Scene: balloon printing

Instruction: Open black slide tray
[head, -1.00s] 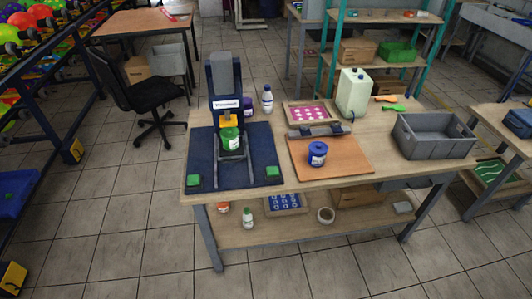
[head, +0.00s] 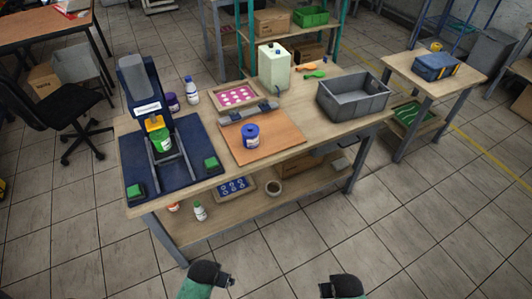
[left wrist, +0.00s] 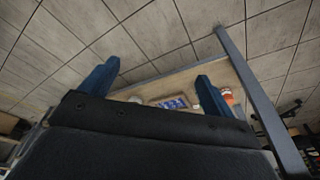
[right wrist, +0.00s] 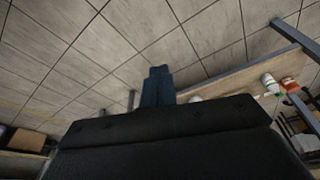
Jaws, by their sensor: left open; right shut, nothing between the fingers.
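The printing machine (head: 143,90) stands at the left end of the workbench, upright on a dark blue base plate (head: 135,170). A green container (head: 161,139) sits under its yellow part, with two grey rails running forward from it. I cannot make out a separate black slide tray. My left gripper (left wrist: 158,75) is open and empty; in the left wrist view it faces the floor and the bench's lower shelf. My right gripper (right wrist: 158,70) is shut and empty over the floor. Both arms show at the bottom of the head view, in front of the bench and apart from the machine.
The workbench also holds an orange-brown board (head: 270,146) with a blue jar (head: 251,136), a grey crate (head: 353,98), a white jug (head: 273,70) and a pink-dotted frame (head: 238,95). A chair (head: 55,100) stands at the left. The floor before the bench is clear.

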